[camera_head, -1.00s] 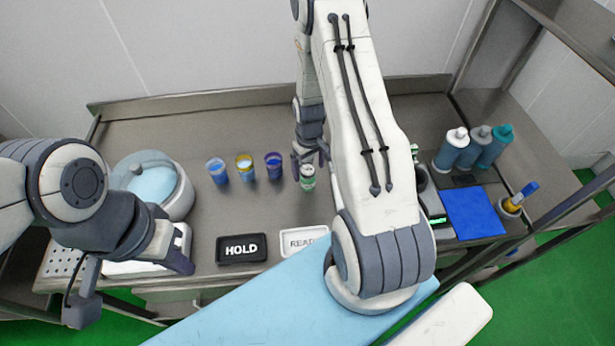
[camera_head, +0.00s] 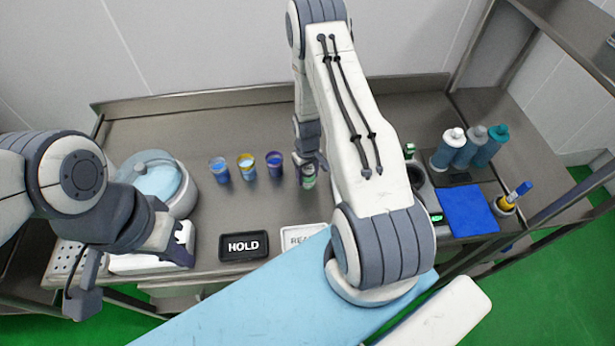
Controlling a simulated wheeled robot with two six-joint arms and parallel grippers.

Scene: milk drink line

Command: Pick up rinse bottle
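Three bottles stand at the back right: a white-capped bottle (camera_head: 446,152), a grey-capped bottle (camera_head: 470,150) and a teal bottle (camera_head: 491,147). I cannot tell which one is the rinse bottle. My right gripper (camera_head: 309,163) is far to their left, pointing down at a small green-and-white container (camera_head: 308,178). Its fingers are close around the container's top, and whether they grip it is unclear. My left gripper (camera_head: 178,252) is low at the front left, over a white box-like device (camera_head: 140,264). Its finger opening is hidden.
Several blue cups, such as the leftmost cup (camera_head: 219,170), stand left of my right gripper. A round lidded vessel (camera_head: 160,185) is at the left. A black HOLD tray (camera_head: 243,246), READY tray (camera_head: 303,237) and blue mat (camera_head: 467,210) lie along the front.

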